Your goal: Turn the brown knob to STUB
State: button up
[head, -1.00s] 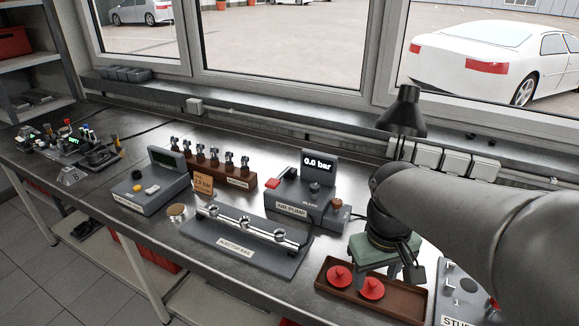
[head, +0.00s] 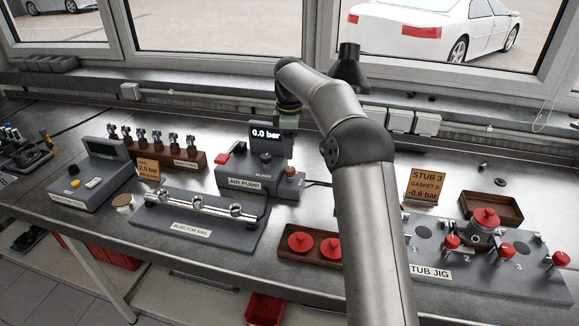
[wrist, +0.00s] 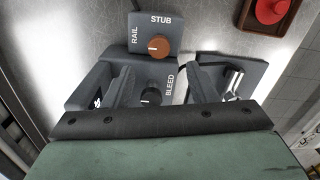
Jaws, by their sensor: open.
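The brown knob (head: 290,171) sits on the right side of the air pump (head: 262,184). In the wrist view the brown knob (wrist: 159,47) lies between a RAIL label on the left and a STUB label above. Its white mark is on its left side, toward RAIL. My gripper (head: 289,150) is above the pump at the knob, pointing down. In the wrist view my gripper (wrist: 157,75) is open, its fingers apart with nothing between them. The knob shows just beyond the fingertips; I see no contact. A black knob (wrist: 151,96) beside BLEED shows nearer the gripper body.
The pump's display (head: 266,137) reads 0.0 bar and stands close behind my gripper. The injector rail (head: 205,225) is in front to the left. A tray with red caps (head: 281,255) is in front.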

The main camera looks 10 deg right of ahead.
aim_at(290, 168)
notch_tip(290, 168, down, 8)
jog(key=shift+r, duration=0.25)
jog(key=shift+c, duration=0.3)
jog(key=c, duration=0.9)
